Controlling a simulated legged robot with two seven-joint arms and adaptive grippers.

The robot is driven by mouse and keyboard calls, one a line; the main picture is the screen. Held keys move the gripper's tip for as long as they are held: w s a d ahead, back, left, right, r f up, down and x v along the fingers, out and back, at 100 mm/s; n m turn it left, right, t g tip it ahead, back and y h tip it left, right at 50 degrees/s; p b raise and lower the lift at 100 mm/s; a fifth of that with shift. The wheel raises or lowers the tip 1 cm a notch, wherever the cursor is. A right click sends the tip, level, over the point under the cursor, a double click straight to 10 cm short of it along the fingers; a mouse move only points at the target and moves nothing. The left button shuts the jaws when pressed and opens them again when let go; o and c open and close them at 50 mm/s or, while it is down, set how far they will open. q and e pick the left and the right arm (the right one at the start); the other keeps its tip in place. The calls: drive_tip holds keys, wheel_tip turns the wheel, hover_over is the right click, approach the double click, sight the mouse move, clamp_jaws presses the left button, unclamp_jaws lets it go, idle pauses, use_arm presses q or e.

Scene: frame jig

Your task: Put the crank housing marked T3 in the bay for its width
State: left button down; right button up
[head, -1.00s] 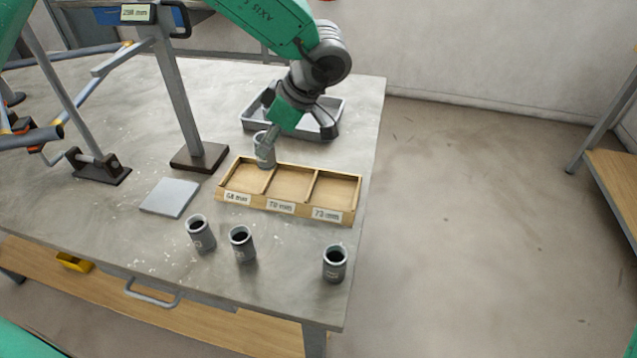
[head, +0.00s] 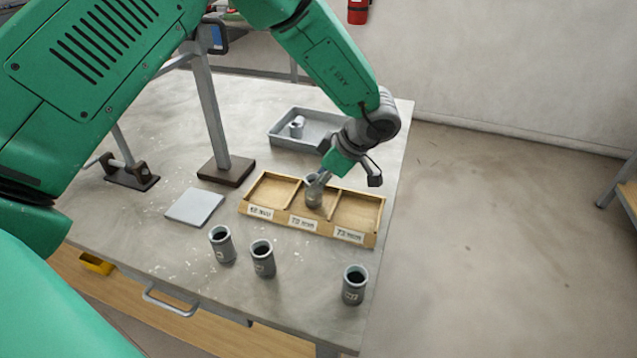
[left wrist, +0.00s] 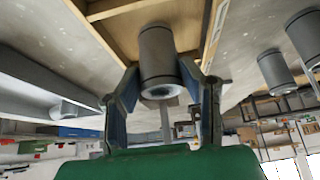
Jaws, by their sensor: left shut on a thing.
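A grey cylindrical crank housing (head: 313,198) is held upright by my left gripper (head: 318,178) at the middle bay of the wooden three-bay holder (head: 290,224). Whether its foot touches the bay floor I cannot tell. In the left wrist view the two fingers (left wrist: 162,98) are shut on the housing (left wrist: 158,55), with wooden dividers around it. No mark on it can be read. The bay labels are small; the left one seems to read 68 mm, the right one 72 mm. My right gripper is not in view.
Three more grey housings stand in front of the holder: left (head: 222,244), middle (head: 263,259) and right (head: 354,284). A grey tray (head: 283,143) behind it holds a small grey cylinder (head: 297,127). A flat grey plate (head: 195,206) and a post base (head: 227,171) lie left.

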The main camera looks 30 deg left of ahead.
use_arm(q)
drive_tip(key=shift+f, duration=0.15)
drive_tip(key=shift+f, duration=0.1)
drive_tip(key=c, duration=1)
unclamp_jaws()
drive_tip(key=shift+c, duration=0.2)
drive_tip(key=v, duration=1.2)
drive_tip(key=shift+p, duration=0.3)
